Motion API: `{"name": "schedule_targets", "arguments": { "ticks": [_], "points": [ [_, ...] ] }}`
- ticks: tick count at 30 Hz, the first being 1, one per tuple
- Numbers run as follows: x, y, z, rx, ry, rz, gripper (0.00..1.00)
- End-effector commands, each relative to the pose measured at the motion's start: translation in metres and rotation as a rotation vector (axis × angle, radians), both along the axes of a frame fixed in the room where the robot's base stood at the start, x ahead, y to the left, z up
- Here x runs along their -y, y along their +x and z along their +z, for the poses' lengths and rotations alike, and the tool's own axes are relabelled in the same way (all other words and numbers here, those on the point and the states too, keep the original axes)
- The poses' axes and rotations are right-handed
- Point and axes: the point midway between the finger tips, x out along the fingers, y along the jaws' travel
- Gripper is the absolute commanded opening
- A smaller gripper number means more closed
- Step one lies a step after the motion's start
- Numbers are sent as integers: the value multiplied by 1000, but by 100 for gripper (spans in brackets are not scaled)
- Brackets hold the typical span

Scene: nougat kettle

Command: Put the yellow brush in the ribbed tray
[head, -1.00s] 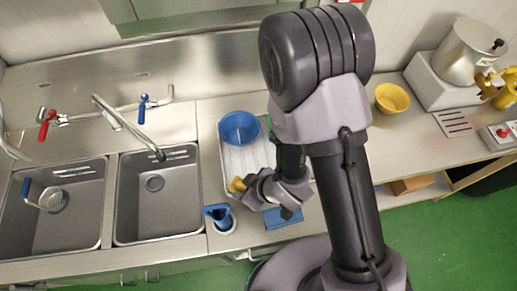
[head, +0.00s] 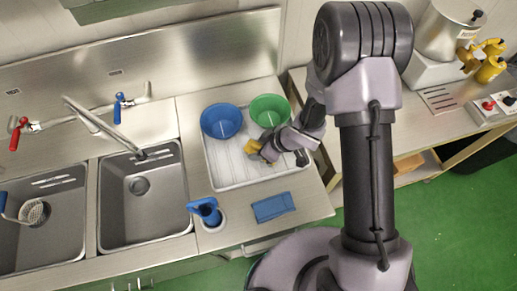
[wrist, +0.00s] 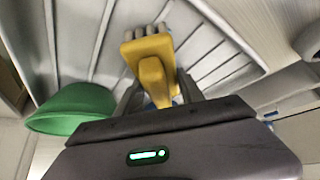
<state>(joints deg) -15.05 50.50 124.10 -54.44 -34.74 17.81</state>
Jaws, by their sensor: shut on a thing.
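The yellow brush (head: 252,147) is in my gripper (head: 264,152), over the ribbed tray. In the wrist view the yellow brush (wrist: 153,62) sits between the two fingers of my gripper (wrist: 157,95), with pale bristles at its far end. The white ribbed tray (head: 225,170) lies on the steel counter right of the sinks, and its ribs (wrist: 85,40) fill the background of the wrist view. I cannot tell whether the brush touches the tray floor.
A blue bowl (head: 221,121) and a green bowl (head: 270,109) stand at the tray's back; the green bowl (wrist: 72,108) is close beside my gripper. A blue cloth or pad (head: 273,207) and a blue-handled item in a white holder (head: 208,213) are in front.

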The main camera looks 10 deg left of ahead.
Motion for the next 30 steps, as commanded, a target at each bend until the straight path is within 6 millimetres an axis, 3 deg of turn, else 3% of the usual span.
{"name": "schedule_targets", "arguments": {
  "ticks": [5,6,8,19,30],
  "points": [
    [0,0,-4,1,0,1,0],
    [0,0,-3,0,0,0,53],
    [0,0,-2,0,0,0,65],
    [1,0,5,0,0,-1,67],
    [50,-17,88,1,1,-2,67]
  ]
}}
